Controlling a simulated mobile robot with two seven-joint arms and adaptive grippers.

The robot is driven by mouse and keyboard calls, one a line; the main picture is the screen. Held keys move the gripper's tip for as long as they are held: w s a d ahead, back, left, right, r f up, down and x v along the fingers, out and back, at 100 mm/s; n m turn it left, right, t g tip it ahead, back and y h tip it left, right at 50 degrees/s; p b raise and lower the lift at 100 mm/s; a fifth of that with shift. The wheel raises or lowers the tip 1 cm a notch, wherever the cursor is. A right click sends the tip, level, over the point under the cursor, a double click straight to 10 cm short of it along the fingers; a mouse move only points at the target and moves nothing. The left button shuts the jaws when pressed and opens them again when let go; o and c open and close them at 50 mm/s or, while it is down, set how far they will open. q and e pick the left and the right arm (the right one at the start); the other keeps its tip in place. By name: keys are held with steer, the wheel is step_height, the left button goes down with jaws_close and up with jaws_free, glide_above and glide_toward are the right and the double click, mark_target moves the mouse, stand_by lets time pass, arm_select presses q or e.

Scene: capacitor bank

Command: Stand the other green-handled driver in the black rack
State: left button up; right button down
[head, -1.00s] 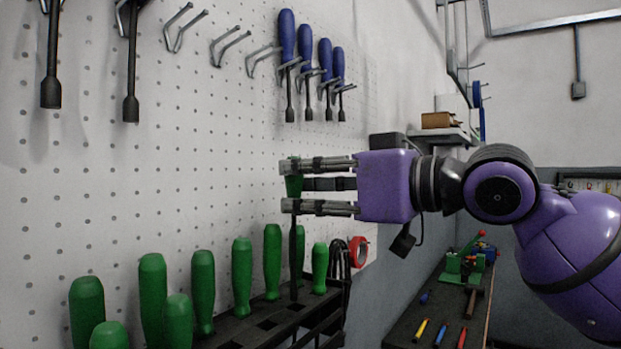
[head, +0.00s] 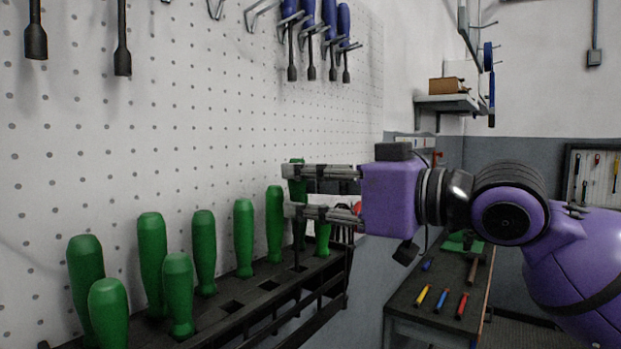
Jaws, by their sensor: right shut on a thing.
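The black rack (head: 213,318) is fixed along the pegboard at lower left, with several green-handled drivers standing in its slots. My right gripper (head: 290,192) comes in from the right over the rack's far end. It is shut on a green-handled driver (head: 297,187), whose handle shows between and just above the fingers. The driver is upright, and its lower part is down at the rack; whether its tip is inside a slot I cannot tell. Green handles stand close to it, one (head: 275,225) on its left and one (head: 323,240) partly behind the gripper. My left gripper is not in view.
Blue-handled drivers (head: 310,20) hang on hooks above on the pegboard (head: 180,120). Several empty square slots show along the rack's front. A workbench (head: 405,302) with coloured tools stands beyond, and a shelf (head: 446,103) is on the back wall.

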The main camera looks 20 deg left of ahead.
steer(key=shift+f+b, duration=0.45)
steer(key=shift+f, duration=0.95)
steer(key=shift+f+b, duration=0.6)
steer(key=shift+f, duration=1.7)
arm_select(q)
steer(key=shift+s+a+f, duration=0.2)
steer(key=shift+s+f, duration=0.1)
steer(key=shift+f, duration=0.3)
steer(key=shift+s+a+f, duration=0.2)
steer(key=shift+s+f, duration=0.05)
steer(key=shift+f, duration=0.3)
arm_select(e)
steer(key=shift+f, duration=0.25)
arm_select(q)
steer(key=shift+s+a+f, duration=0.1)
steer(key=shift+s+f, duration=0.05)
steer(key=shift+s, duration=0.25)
